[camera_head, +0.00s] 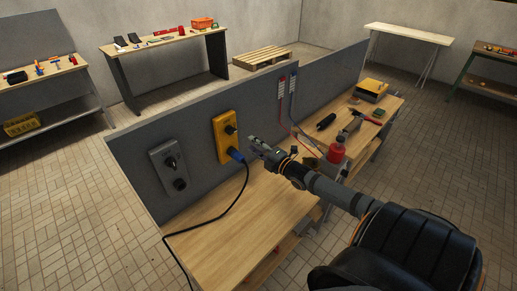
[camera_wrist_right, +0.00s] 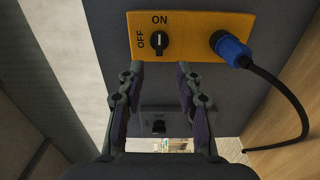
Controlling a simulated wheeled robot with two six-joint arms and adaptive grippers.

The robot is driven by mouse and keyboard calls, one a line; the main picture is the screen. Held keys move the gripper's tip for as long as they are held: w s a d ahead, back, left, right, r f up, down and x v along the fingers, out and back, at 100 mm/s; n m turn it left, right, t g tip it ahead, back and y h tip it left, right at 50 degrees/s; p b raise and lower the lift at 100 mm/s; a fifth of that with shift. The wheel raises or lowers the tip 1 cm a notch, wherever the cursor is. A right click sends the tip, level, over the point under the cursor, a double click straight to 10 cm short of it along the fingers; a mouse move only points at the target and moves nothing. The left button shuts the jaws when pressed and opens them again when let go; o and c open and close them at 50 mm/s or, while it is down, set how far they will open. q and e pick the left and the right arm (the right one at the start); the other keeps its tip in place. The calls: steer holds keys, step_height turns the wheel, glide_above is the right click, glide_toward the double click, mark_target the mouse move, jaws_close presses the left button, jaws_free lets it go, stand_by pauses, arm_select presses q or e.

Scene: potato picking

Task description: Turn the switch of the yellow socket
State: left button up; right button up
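The yellow socket (camera_head: 220,148) is mounted on the grey upright panel in the head view. Its black switch (camera_head: 230,129) is near the top, with a blue plug (camera_head: 236,155) below it. In the right wrist view the yellow plate (camera_wrist_right: 194,18) fills the top, and the black switch (camera_wrist_right: 159,43) has ON and OFF lettered around it. The white mark on the switch points toward ON. My right gripper (camera_wrist_right: 160,68) is open and empty; its fingertips are apart on either side of the switch's line, short of it. My left gripper is not in view.
A grey socket (camera_head: 157,159) with black knobs is left of the yellow one. A black cable (camera_head: 222,213) runs from the blue plug over the wooden bench (camera_head: 240,225). A red bottle (camera_head: 336,153) and tools stand farther right. The bench below the sockets is mostly clear.

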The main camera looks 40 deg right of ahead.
steer(key=shift+s+d, duration=0.1)
steer(key=shift+s, duration=0.9)
